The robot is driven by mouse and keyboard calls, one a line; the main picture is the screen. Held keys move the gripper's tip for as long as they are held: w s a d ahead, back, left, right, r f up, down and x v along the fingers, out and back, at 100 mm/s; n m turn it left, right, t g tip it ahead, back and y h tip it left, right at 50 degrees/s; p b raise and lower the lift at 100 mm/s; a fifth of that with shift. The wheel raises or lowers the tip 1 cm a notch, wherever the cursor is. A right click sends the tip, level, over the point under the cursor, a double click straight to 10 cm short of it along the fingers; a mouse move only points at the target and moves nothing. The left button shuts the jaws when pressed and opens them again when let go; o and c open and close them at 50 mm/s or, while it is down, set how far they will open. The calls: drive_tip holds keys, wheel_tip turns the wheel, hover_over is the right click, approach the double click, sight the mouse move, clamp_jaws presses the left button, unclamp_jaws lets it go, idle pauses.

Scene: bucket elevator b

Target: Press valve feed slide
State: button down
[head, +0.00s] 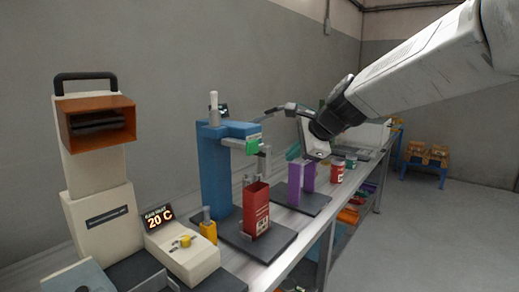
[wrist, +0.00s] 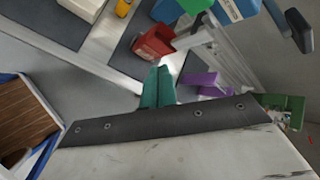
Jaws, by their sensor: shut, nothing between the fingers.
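No label that I can read says valve feed slide, so I cannot tell which part it is. A blue stand (head: 215,170) carries a green label (head: 254,139) at its front, with a grey part (head: 264,160) under it. A red open box (head: 256,208) stands below; it also shows in the wrist view (wrist: 153,42). My gripper (head: 293,153) is right of and beyond the blue stand, near a purple fixture (head: 308,178). Its teal fingers are together and empty in the wrist view (wrist: 160,72). The purple fixture shows just right of them (wrist: 205,84).
A cream machine (head: 100,215) with an orange hood stands at the left. A small box with a 20 C display (head: 160,217) and yellow knob is beside it. Red cans (head: 337,172) stand beyond the purple fixture.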

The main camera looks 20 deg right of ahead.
sight(254, 148)
drive_tip(key=shift+a, duration=0.15)
drive_tip(key=w+a, duration=0.5)
drive_tip(key=w, duration=0.2)
idle(0.4)
drive_tip(key=shift+a, duration=0.1)
idle(1.8)
drive_tip(key=shift+w+a, duration=0.25)
drive_tip(key=shift+w, duration=0.15)
drive_tip(key=shift+w+a, duration=0.7)
drive_tip(key=shift+w, duration=0.3)
idle(1.4)
drive_tip(key=shift+s, duration=0.1)
drive_tip(key=shift+s+d, duration=1)
drive_tip(key=shift+s, duration=0.25)
drive_tip(key=shift+s+d, duration=0.75)
drive_tip(key=shift+s, duration=0.25)
drive_tip(key=shift+s+d, duration=0.7)
drive_tip(key=shift+s, duration=0.3)
